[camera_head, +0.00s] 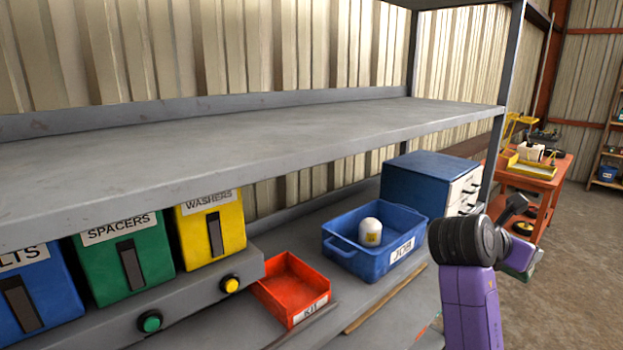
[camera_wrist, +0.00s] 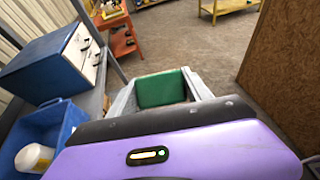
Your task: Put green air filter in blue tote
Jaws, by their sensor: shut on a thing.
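The blue tote (camera_head: 345,256), labelled JOB, sits on the lower shelf, with a white rounded canister (camera_head: 370,232) standing in it. The tote shows at the left of the wrist view (camera_wrist: 50,122), also with the white canister (camera_wrist: 34,158). My gripper (camera_wrist: 162,88) is shut on the green air filter (camera_wrist: 163,89), which shows as a flat green face between the grey fingers. In the head view only a sliver of green (camera_head: 522,274) shows behind my purple arm, to the right of the tote and apart from it. Most of the filter is hidden.
A blue drawer cabinet (camera_head: 425,182) stands behind the tote. A red tray (camera_head: 291,287) and several labelled bins, including a yellow one (camera_head: 212,230), are to the left. The upper shelf (camera_head: 250,135) overhangs them. An orange cart (camera_head: 535,172) stands at the right; floor there is clear.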

